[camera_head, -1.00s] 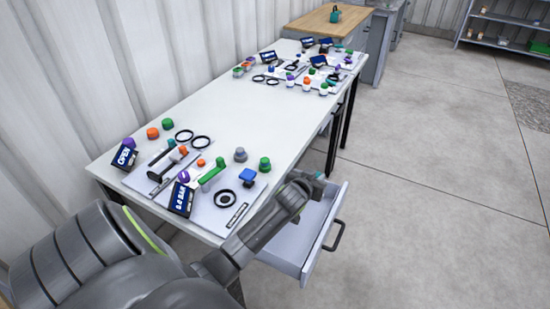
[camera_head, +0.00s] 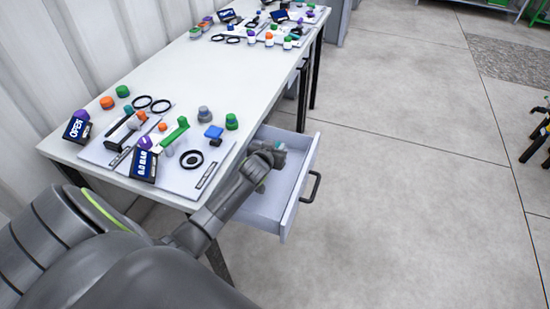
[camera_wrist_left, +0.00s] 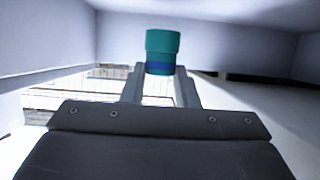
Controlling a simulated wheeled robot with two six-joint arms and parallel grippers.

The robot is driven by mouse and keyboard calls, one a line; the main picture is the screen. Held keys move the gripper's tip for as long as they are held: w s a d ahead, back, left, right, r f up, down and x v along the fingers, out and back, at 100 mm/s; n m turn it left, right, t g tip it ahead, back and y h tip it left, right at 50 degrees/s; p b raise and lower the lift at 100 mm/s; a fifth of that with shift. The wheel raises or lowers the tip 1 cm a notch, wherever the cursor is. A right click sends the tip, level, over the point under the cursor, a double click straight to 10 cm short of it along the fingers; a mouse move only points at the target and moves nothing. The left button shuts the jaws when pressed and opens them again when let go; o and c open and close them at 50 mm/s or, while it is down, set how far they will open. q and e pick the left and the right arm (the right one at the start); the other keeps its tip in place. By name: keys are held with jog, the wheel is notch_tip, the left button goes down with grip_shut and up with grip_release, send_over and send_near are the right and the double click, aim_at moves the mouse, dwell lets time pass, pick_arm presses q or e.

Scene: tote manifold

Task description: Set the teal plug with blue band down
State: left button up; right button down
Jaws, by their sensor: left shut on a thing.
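The teal plug with blue band (camera_wrist_left: 162,46) is upright in the left wrist view, its blue band low between the finger pads. My left gripper (camera_wrist_left: 160,84) is shut on it. In the head view my left gripper (camera_head: 268,156) is over the open drawer (camera_head: 302,176), near its table end. Only a small teal bit of the plug shows there, and I cannot tell whether it touches the drawer floor. In the wrist view, pale drawer walls surround the plug. My right gripper is not in view.
The white table (camera_head: 165,80) stands behind the drawer. On it are a blue valve handle (camera_head: 214,132), a green cap (camera_head: 231,121), a grey cap (camera_head: 204,114), black rings (camera_head: 152,103) and small display panels (camera_head: 143,166).

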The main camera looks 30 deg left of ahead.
pick_arm(q)
notch_tip(320, 180, down, 4)
jog(key=b, duration=0.3)
jog(key=shift+r, duration=0.25)
jog(key=shift+r, duration=0.1)
jog(key=shift+f, duration=0.25)
jog(key=o, duration=1)
jog(key=shift+r, duration=0.1)
jog(key=shift+c, duration=0.2)
